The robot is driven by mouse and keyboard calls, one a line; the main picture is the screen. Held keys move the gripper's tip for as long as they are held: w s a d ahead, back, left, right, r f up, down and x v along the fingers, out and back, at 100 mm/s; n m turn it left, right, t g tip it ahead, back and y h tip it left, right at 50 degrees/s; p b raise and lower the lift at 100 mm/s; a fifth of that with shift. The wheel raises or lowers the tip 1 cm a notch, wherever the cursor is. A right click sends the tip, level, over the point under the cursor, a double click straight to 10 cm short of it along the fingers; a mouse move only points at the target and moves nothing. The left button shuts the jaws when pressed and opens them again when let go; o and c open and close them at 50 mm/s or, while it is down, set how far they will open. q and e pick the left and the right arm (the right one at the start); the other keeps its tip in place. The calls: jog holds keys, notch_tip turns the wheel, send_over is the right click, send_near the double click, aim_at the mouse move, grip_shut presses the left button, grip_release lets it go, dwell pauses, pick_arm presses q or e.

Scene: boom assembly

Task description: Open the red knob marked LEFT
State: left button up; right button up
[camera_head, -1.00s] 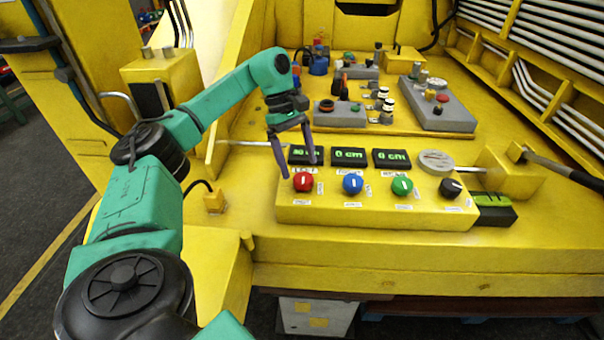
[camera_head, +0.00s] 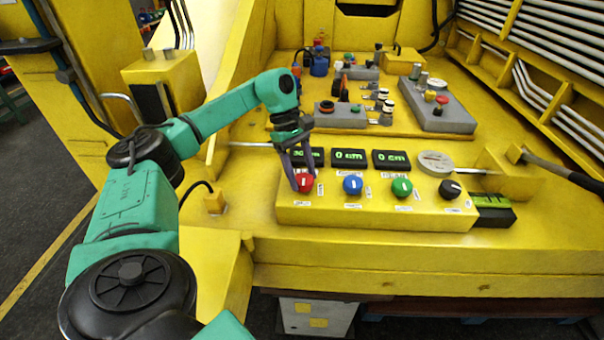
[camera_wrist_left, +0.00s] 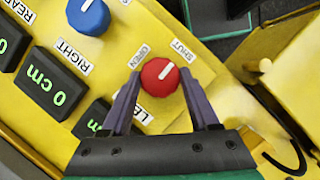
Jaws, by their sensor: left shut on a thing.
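The red knob (camera_head: 305,183) is at the left end of the yellow control box. In the left wrist view the red knob (camera_wrist_left: 160,78) has OPEN (camera_wrist_left: 139,57) and SHUT (camera_wrist_left: 184,50) labels beyond it. Its white mark points towards SHUT. The label below it, partly hidden by a finger, is too cut off to read fully. My left gripper (camera_head: 306,180) is at the knob, its purple fingers on either side. In the left wrist view the left gripper (camera_wrist_left: 159,82) is shut on the knob. My right gripper is not in view.
A blue knob (camera_head: 353,185), a green knob (camera_head: 402,187) and a black knob (camera_head: 450,189) stand to the right in the same row. Green-lit displays (camera_head: 349,158) sit behind them.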

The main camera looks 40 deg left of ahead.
pick_arm(q)
jog(key=n+t+b, duration=0.2)
jog(key=n+b, duration=0.1)
jog(key=n, duration=0.2)
jog(key=shift+s+f, duration=0.15)
jog(key=n+t+b, duration=0.1)
jog(key=n, duration=0.1)
jog(key=n+y+b, duration=0.1)
jog(key=n, duration=0.2)
jog(key=shift+s+t+b, duration=0.1)
jog(key=shift+t+b, duration=0.2)
jog(key=shift+t, duration=0.1)
jog(key=n, duration=0.1)
jog(key=n+y, duration=0.1)
jog(key=n, duration=0.1)
jog(key=shift+d+r+n+t+b, duration=0.2)
jog(key=shift+n+t+b, duration=0.1)
jog(key=shift+t+b, duration=0.1)
jog(key=shift+n+t+y, duration=0.3)
jog(key=shift+n+y, duration=0.6)
jog(key=shift+n, duration=1.1)
jog(key=o, duration=1.4)
jog(key=shift+c, duration=0.2)
jog(key=shift+s, duration=0.1)
